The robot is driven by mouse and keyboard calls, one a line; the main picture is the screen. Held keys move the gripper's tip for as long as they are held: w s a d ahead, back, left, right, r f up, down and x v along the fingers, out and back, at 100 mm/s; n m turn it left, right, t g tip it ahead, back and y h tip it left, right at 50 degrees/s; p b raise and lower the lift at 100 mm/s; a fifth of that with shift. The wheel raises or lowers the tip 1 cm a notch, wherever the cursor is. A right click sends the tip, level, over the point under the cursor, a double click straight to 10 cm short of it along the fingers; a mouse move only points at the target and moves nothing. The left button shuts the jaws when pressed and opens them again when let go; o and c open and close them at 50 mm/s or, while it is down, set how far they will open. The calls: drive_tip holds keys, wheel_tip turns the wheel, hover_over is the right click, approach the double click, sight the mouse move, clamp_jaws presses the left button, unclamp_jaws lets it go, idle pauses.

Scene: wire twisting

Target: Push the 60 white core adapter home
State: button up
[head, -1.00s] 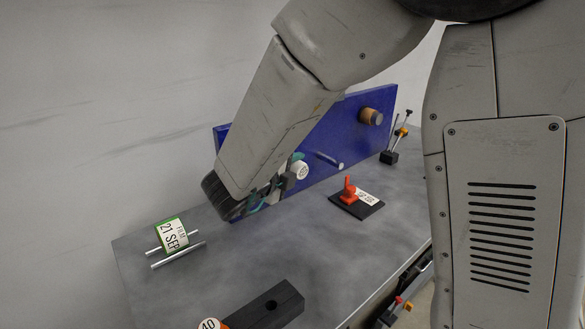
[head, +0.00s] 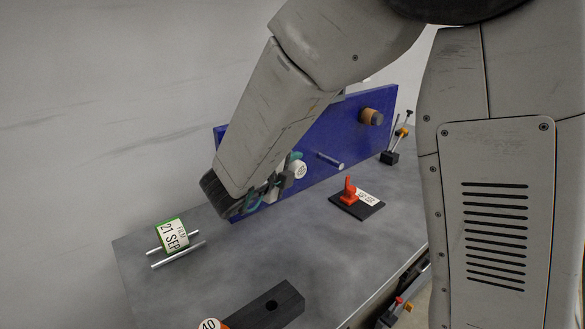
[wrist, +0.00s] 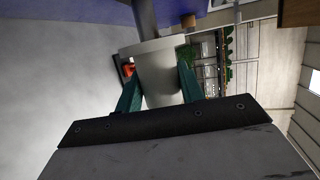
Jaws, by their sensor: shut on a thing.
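The white core adapter (head: 300,169) is a short white cylinder with a dark printed mark on its end face, too small to read surely. It is beside the blue panel (head: 350,130), and it also shows in the wrist view (wrist: 160,92). My gripper (head: 287,178) is shut on it, with one teal finger on each side in the wrist view (wrist: 160,72). A grey rod (wrist: 145,18) runs from the blue panel to the adapter's far end; whether it enters the bore is hidden. Another metal peg (head: 330,160) sticks out of the panel to the right.
A brown roll (head: 371,116) sits on the panel's upper right. A red clamp (head: 349,189) on a black plate, a dated green-edged block (head: 174,234) on rods, and a black block (head: 265,306) stand on the grey table (head: 235,262). The table middle is clear.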

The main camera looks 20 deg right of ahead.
drive_tip(key=shift+w+a, duration=0.2)
drive_tip(key=shift+w, duration=0.5)
drive_tip(key=shift+w+a, duration=0.25)
drive_tip(key=shift+w, duration=0.4)
drive_tip(key=shift+w+a, duration=0.2)
drive_tip(key=shift+w, duration=0.5)
drive_tip(key=o, duration=1.2)
drive_tip(key=v, duration=0.8)
drive_tip(key=shift+w, duration=0.1)
